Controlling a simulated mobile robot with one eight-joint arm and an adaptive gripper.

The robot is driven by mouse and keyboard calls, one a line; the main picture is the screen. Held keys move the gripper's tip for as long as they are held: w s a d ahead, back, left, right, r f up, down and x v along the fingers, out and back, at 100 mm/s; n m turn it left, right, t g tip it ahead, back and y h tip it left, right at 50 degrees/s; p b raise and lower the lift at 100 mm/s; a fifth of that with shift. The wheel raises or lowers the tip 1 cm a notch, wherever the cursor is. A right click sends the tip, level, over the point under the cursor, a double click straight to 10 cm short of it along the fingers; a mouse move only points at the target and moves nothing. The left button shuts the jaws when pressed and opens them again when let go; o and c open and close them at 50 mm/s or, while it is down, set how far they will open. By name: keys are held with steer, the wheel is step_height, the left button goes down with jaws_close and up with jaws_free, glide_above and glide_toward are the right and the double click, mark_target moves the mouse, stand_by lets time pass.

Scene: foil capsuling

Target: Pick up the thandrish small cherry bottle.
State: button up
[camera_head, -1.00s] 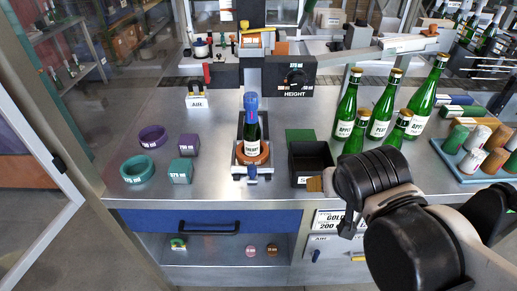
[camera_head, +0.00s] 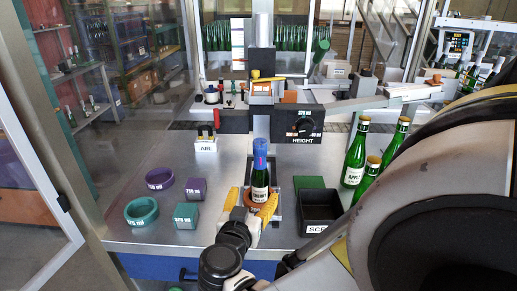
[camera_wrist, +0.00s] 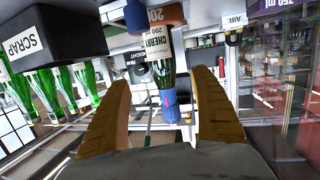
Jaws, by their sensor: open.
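The small cherry bottle (camera_head: 260,180) stands upright in the holder (camera_head: 278,208) at the bench's middle. It is dark green with a white label and a blue foil top. In the wrist view the bottle (camera_wrist: 158,68) appears upside down, its label reading CHERRY 200 ml, with the blue foil (camera_wrist: 172,105) toward me. My gripper (camera_head: 250,201) is open in front of the bottle, its yellow fingers to either side. In the wrist view the bottle lies between the fingers of my gripper (camera_wrist: 161,80), with visible gaps on both sides. The bottle's base is partly hidden.
A black scrap bin (camera_head: 319,213) stands just right of the holder. Green apple bottles (camera_head: 355,155) stand farther right, partly hidden by my arm. Teal and purple rings and blocks (camera_head: 187,215) lie at left. The height dial unit (camera_head: 302,125) is behind the bottle.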

mark_target(258, 184)
steer(key=b+x, duration=0.1)
steer(key=x, duration=0.3)
steer(key=shift+w+d+f, duration=0.1)
steer(key=shift+w+d, duration=0.05)
steer(key=shift+w, duration=0.2)
steer(key=x, duration=0.1)
steer(key=b+x, duration=0.1)
steer(key=x, duration=0.1)
steer(key=b+x, duration=0.1)
steer(key=x, duration=0.1)
steer(key=shift+w+a+f, duration=0.15)
steer(key=shift+w+a, duration=0.05)
steer(key=shift+a, duration=0.05)
steer(key=shift+s, duration=0.1)
steer(key=c, duration=1.5)
